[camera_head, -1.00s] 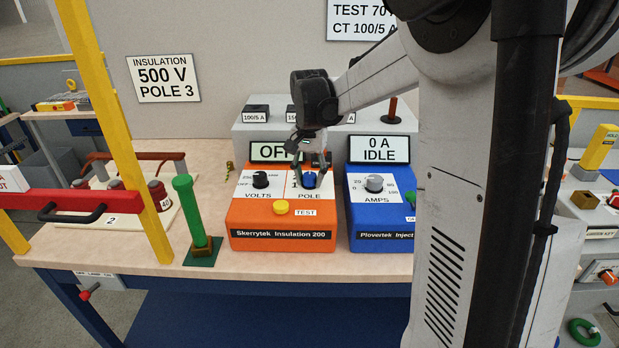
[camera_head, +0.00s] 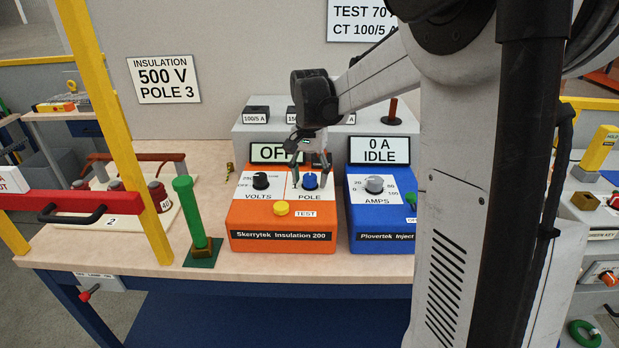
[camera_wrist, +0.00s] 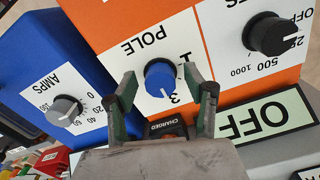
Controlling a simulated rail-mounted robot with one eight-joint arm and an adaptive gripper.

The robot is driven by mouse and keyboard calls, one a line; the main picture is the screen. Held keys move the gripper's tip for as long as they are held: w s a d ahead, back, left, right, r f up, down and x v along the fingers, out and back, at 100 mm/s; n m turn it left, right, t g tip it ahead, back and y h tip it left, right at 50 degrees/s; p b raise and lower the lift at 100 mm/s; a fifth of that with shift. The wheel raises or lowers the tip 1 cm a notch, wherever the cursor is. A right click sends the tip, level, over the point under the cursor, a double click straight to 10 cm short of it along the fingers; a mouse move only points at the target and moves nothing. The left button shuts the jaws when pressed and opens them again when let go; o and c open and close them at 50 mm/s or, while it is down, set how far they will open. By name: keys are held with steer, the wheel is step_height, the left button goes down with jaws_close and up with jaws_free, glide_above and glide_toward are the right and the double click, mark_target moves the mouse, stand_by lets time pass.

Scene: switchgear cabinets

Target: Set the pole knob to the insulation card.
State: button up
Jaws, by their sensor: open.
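The insulation card (camera_head: 163,79) on the back wall reads "INSULATION 500 V POLE 3". The blue pole knob (camera_head: 310,181) is on the white panel of the orange Skerrytek tester (camera_head: 282,240). The right finger there hides part of the scale.
The black volts knob (camera_head: 261,181) and yellow test button (camera_head: 281,208) are close by. The tester display (camera_head: 276,152) reads OFF. The blue Plovertek unit (camera_head: 382,220) with its grey amps knob (camera_head: 374,184) stands to the right. A green post (camera_head: 188,212) stands at left.

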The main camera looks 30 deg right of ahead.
mark_target(309, 177)
step_height(309, 177, up, 12)
stand_by(0.5)
steer(key=shift+s+f, duration=0.1)
steer(key=s+a+f+n+t, duration=0.3)
steer(key=s+a, duration=0.4)
steer(key=s, duration=0.4)
steer(key=s+a+f+n+t, duration=0.4)
steer(key=s+a+n, duration=0.2)
steer(key=s, duration=0.6)
steer(key=shift+s+a+f, duration=0.15)
steer(key=shift+a+f, duration=0.1)
steer(key=shift+a, duration=1)
